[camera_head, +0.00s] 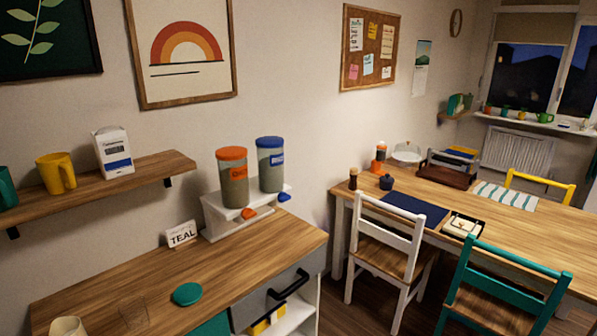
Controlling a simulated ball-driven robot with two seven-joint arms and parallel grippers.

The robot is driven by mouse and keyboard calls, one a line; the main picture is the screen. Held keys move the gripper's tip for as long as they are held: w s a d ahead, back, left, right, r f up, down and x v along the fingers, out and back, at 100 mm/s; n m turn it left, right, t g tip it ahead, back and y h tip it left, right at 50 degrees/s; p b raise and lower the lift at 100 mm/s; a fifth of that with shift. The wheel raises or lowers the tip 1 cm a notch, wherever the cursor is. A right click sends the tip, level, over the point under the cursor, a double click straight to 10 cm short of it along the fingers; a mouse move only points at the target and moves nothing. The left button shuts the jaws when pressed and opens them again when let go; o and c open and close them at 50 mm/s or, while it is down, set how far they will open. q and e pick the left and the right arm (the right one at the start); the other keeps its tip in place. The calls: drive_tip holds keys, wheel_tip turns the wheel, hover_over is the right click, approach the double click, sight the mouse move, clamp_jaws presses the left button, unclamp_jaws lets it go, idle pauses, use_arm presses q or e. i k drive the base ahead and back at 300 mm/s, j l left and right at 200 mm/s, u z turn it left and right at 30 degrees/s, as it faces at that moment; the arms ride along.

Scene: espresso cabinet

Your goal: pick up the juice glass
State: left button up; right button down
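A clear, see-through glass (134,312) stands on the wooden cabinet top (240,247) near its front edge, low in the head view. Its outline is faint, and it looks empty. It is the only clear drinking glass I can make out. A cream cup (67,327) stands to its left, cut off by the bottom edge of the picture. A round teal disc or lid (187,293) lies to its right. Neither of my grippers shows in this view.
A white riser (228,217) with orange- and blue-lidded canisters stands at the cabinet's back right, beside a "TEAL" sign (181,234). A wall shelf (105,185) overhangs the left. A grey drawer front (277,295) has a black handle. The cabinet top's middle is clear.

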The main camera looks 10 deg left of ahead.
sight(132, 308)
drive_tip(key=u, duration=1.55)
